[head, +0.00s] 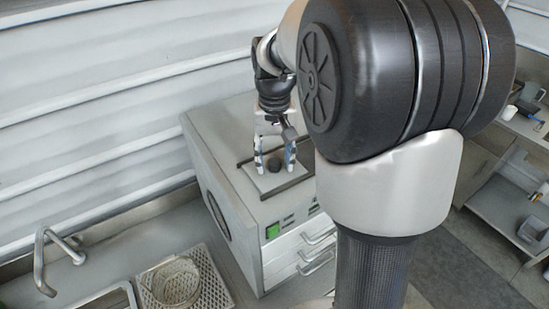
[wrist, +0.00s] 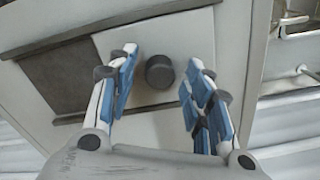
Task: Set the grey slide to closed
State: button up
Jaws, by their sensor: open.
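The grey slide (head: 265,184) is a flat pale plate on top of a box-shaped machine, lying between two dark rails. It also shows in the wrist view (wrist: 165,35). A short dark round knob (wrist: 159,72) stands up from it, and the knob shows in the head view (head: 274,164). A dark patch (wrist: 62,76), perhaps the opening, lies beside the plate at left in the wrist view. My gripper (head: 275,160) points down over the slide and is open. Its blue-padded fingers (wrist: 159,78) stand on either side of the knob, with visible gaps.
The machine (head: 235,165) has a green button (head: 272,231) and drawers with handles (head: 318,262) on its front. A sink with a tap (head: 50,250) and a wire basket (head: 175,284) are at the lower left. A ribbed wall (head: 120,90) stands behind.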

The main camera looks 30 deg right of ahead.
jog(key=shift+f, duration=0.1)
jog(key=shift+c, duration=0.5)
grip_shut()
